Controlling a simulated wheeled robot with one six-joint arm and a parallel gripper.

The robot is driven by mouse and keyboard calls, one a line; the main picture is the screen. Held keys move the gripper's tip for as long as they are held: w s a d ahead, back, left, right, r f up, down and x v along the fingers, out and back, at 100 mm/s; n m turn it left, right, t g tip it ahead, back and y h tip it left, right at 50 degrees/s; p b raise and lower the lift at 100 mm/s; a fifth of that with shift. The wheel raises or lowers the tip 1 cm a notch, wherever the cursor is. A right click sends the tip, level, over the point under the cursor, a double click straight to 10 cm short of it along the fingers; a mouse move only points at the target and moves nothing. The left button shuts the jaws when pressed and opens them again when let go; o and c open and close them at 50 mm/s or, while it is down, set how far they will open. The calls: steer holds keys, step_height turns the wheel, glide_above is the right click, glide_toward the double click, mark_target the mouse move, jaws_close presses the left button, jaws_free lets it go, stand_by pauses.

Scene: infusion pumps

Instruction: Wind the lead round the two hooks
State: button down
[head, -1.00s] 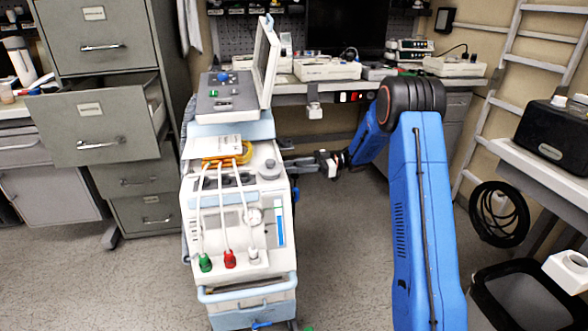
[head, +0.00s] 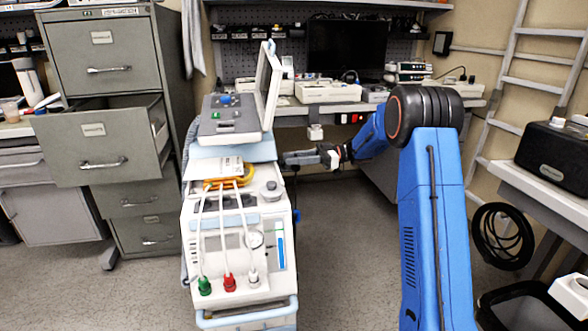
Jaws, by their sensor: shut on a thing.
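The light-blue and white cart (head: 240,240) stands left of centre. My gripper (head: 287,160) reaches in from the right, just beside the cart's upper right side, below the tilted screen. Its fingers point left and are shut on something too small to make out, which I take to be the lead. The two hooks cannot be made out. A yellow coil (head: 228,182) lies on the cart top. White cables run down the front to green (head: 204,286), red (head: 229,283) and white (head: 253,278) plugs.
A grey filing cabinet (head: 110,60) with an open drawer (head: 88,150) stands on the left. A bench with white devices (head: 328,92) runs along the back. A side table (head: 545,178), a black cable coil (head: 502,236) and a bin are on the right. Floor right of the cart is clear.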

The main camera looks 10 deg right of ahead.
steer(key=shift+w+r, duration=0.15)
steer(key=shift+r, duration=1.45)
steer(key=shift+w+r, duration=0.15)
steer(key=shift+r, duration=1.4)
steer(key=w+a, duration=0.1)
steer(key=w, duration=0.5)
steer(key=shift+a, duration=0.4)
